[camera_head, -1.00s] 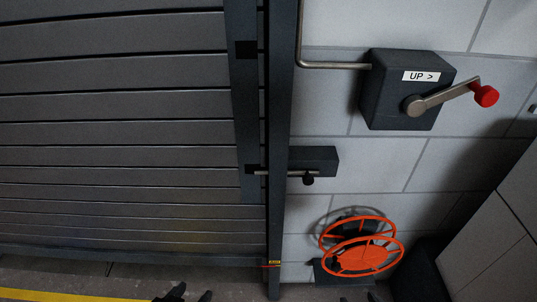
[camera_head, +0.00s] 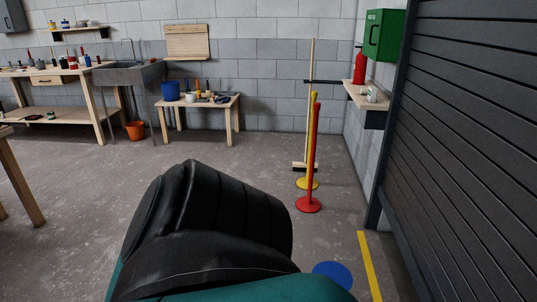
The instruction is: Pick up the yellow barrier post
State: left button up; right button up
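The yellow barrier post (camera_head: 304,184) stands upright on its round base, right of the middle of the head view, some way off across the floor. A red barrier post (camera_head: 311,165) stands just in front of it and hides much of its pole. The yellow top and part of the yellow base show. Neither of my grippers is in view.
A broom (camera_head: 309,75) stands behind the posts. A shelf (camera_head: 362,93) with a red extinguisher (camera_head: 359,68) is on the right wall beside the dark shutter (camera_head: 470,120). A low table (camera_head: 222,103) stands behind left. A large black and teal shape blocks the near floor.

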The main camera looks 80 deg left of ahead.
aim_at(302, 183)
jog(key=u, duration=2.2)
jog(key=i+j+u, duration=0.15)
jog(key=i+u, duration=0.15)
jog(key=i, duration=0.25)
jog(key=i+u, duration=0.3)
jog(key=i, duration=2.55)
jog(key=i+z, duration=0.2)
jog(key=i, duration=0.2)
jog(key=i+j+z, duration=0.2)
jog(key=i, duration=0.2)
jog(key=i+j+z, duration=0.25)
jog(key=i, duration=0.15)
jog(key=l, duration=0.1)
